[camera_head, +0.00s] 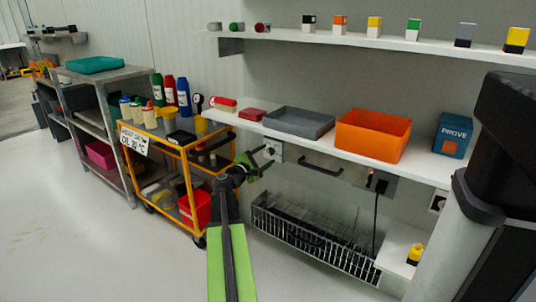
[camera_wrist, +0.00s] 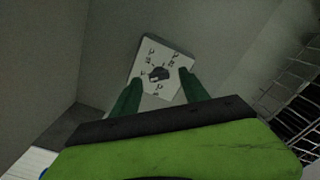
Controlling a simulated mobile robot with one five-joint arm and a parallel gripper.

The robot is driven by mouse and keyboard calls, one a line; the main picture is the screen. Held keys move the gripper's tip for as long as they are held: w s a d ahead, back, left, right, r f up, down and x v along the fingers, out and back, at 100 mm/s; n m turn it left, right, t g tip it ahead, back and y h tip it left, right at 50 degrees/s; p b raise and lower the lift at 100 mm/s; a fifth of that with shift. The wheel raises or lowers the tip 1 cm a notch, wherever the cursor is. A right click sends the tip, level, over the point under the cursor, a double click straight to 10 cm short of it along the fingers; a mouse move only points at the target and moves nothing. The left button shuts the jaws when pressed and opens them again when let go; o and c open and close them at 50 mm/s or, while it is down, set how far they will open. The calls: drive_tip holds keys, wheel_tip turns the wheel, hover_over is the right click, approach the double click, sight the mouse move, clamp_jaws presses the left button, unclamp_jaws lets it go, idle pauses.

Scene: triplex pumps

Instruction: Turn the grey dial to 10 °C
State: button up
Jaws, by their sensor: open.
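The grey dial (camera_wrist: 159,73) is a dark knob in the middle of a white square plate (camera_wrist: 150,53) on the wall. Small marks surround the knob, too small to read, so I cannot tell its setting. In the head view the white plate (camera_head: 273,148) sits under the shelf, partly behind my gripper. My gripper (camera_head: 265,157) is open in front of the plate. In the wrist view its two green fingers (camera_wrist: 160,80) point at the plate, one on each side of the knob. They look apart from the knob; I cannot tell how far off.
The white shelf (camera_head: 315,152) above holds a grey tray (camera_head: 300,131) and an orange bin (camera_head: 373,145). A wire basket (camera_head: 310,248) hangs below right. A yellow cart (camera_head: 190,147) with bottles stands left; its sign (camera_head: 134,139) shows "10 °C". A black handle (camera_head: 320,170) is right of the plate.

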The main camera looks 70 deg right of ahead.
drive_tip(key=shift+x, duration=0.95)
drive_tip(key=shift+a, duration=0.1)
clamp_jaws()
